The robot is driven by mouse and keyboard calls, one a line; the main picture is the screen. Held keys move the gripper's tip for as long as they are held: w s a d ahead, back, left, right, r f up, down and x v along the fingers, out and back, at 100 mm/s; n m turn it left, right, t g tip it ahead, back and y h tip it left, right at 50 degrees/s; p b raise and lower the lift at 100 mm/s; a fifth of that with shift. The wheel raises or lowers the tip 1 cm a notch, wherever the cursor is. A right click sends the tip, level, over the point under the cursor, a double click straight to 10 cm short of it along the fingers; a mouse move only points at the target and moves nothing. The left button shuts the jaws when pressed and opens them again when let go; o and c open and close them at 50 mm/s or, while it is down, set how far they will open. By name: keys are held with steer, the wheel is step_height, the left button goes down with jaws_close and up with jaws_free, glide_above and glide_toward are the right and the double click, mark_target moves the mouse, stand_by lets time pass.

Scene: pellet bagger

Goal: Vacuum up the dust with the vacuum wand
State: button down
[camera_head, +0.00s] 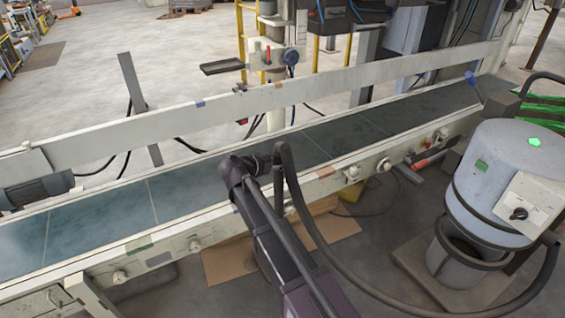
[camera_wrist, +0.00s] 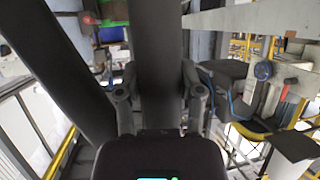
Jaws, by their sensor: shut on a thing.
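In the wrist view my gripper (camera_wrist: 160,96) is shut around the dark vacuum wand (camera_wrist: 157,45), whose thick tube rises between the two fingers. A second dark tube, likely the hose (camera_wrist: 62,50), slants across the left. In the head view my arm reaches over the near edge of the conveyor belt (camera_head: 100,222); the fingers cannot be made out there. The black hose (camera_head: 345,278) loops from beside my arm to the grey vacuum (camera_head: 500,175) at the right, which shows a lit green light. I cannot make out distinct dust on the belt. The wand's nozzle is not clearly visible.
A white rail (camera_head: 200,108) runs along the belt's far side. A post with a black tray (camera_head: 222,66) and blue knob stands behind it. Green material (camera_head: 542,112) lies at the far right end. Brown cardboard (camera_head: 228,262) lies on the floor below.

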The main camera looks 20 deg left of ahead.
steer(key=s+a, duration=0.8)
steer(key=s, duration=0.1)
steer(key=shift+s, duration=0.2)
stand_by(1.6)
steer(key=shift+s+a, duration=0.1)
stand_by(0.4)
steer(key=s+d+r+p, duration=0.2)
steer(key=s+d, duration=0.9)
steer(key=d, duration=0.2)
steer(key=shift+s+d, duration=0.35)
steer(key=shift+s, duration=0.05)
stand_by(1.0)
steer(key=shift+r, duration=0.1)
stand_by(0.4)
